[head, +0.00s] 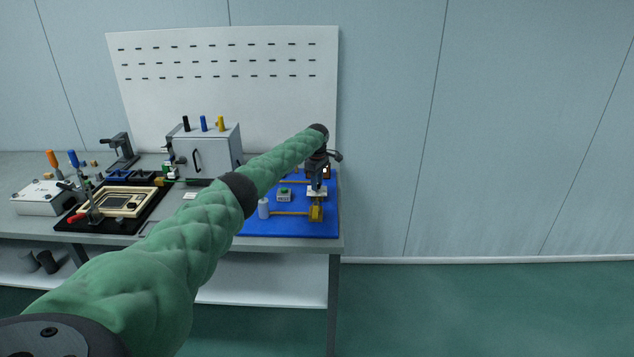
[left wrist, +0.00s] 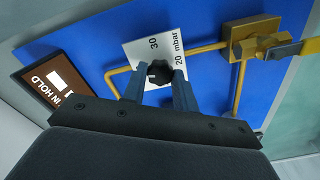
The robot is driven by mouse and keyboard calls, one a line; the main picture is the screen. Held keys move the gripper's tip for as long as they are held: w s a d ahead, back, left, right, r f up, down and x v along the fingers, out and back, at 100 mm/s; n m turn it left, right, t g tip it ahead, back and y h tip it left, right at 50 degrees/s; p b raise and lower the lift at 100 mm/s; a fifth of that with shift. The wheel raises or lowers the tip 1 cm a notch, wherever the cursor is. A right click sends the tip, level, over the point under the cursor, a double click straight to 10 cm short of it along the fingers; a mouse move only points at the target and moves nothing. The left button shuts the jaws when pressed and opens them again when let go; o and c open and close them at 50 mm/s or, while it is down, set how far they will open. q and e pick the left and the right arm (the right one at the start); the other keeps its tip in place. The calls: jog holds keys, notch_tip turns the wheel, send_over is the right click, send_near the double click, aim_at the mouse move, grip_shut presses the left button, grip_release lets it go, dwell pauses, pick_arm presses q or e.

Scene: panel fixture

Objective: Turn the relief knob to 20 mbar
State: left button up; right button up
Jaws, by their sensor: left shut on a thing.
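The relief knob (left wrist: 159,73) is a small black knob on a white scale plate (left wrist: 137,50) printed with "30" and "20 mbar". A small pale mark shows on the knob's left side, but I cannot read its exact setting. My left gripper (left wrist: 158,76) is shut on the knob, one finger on each side. In the head view my left gripper (head: 317,184) points down over the white plate (head: 317,193) on the blue panel (head: 290,230), and it hides the knob there. My right gripper is not in view.
A yellow valve (left wrist: 250,42) and yellow pipes stand near the plate. A dark display (left wrist: 52,88) reading "HOLD" is beside my gripper. A grey cabinet (head: 214,152) is to the left.

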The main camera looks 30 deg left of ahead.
pick_arm(q)
jog(key=m, duration=0.3)
jog(key=shift+m+p, duration=0.3)
jog(key=shift+p, duration=0.05)
jog(key=shift+m, duration=0.9)
jog(key=m, duration=0.2)
jog(key=shift+m, duration=0.4)
jog(key=m, duration=0.9)
jog(key=shift+r+m, duration=0.1)
jog(key=shift+m, duration=0.3)
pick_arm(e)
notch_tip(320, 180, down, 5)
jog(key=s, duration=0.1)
pick_arm(q)
jog(key=m, duration=0.2)
jog(key=shift+m, duration=0.4)
jog(key=m, duration=0.2)
jog(key=shift+m, duration=0.3)
jog(key=shift+w+m, duration=0.1)
jog(key=shift+m, duration=0.8)
jog(key=m, duration=0.4)
jog(key=shift+b, duration=0.35)
jog(key=shift+m, duration=1.8)
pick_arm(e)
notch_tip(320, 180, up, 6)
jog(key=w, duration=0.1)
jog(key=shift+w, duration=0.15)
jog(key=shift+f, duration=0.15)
